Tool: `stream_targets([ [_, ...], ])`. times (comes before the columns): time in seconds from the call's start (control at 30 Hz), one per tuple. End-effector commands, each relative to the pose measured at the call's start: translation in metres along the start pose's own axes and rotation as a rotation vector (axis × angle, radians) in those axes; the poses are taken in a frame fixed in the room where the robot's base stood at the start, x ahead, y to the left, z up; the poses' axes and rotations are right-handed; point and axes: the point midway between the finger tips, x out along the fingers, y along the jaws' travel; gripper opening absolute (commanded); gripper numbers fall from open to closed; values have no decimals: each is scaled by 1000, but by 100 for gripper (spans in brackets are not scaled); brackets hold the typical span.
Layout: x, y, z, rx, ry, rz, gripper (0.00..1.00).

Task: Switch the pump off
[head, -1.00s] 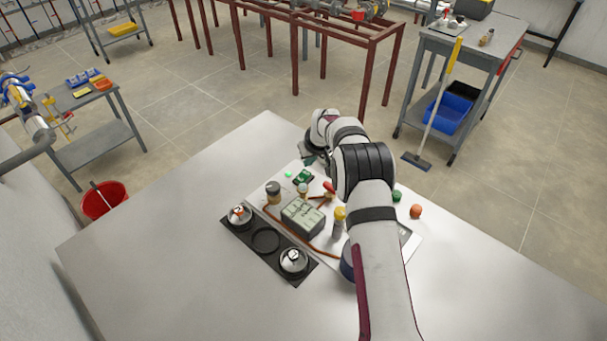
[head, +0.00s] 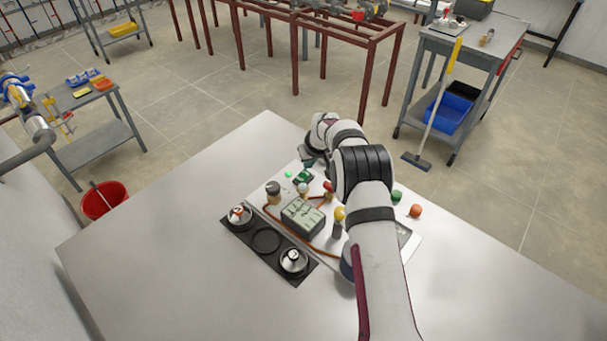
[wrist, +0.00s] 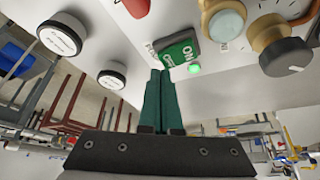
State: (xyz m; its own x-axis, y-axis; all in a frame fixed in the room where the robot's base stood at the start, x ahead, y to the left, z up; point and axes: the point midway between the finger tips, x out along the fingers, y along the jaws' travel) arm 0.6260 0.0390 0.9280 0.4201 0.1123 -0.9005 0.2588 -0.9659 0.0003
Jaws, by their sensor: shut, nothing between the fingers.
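The pump switch (wrist: 178,54) is a green rocker marked ON in the wrist view, beside a partly covered label. In the head view it is a small green block (head: 303,177) at the far edge of the white panel (head: 408,243). A green lamp (wrist: 194,69) beside it is lit, and it also glows in the head view (head: 288,174). My gripper (wrist: 160,72) is shut and empty, its green fingers together. The fingertips are right by the switch's near edge; I cannot tell whether they touch. In the head view my gripper (head: 309,164) is partly hidden by my wrist.
A dark knob (wrist: 285,57) and a round gauge (wrist: 224,24) sit near the switch. A grey box (head: 302,218), orange tubing and a yellow-topped part (head: 338,222) are on the panel. The table's left side is clear.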

Motion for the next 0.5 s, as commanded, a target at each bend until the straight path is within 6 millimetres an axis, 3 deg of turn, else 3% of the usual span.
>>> stream_targets([
  [0.5,7,0,4,0,0,0,0],
])
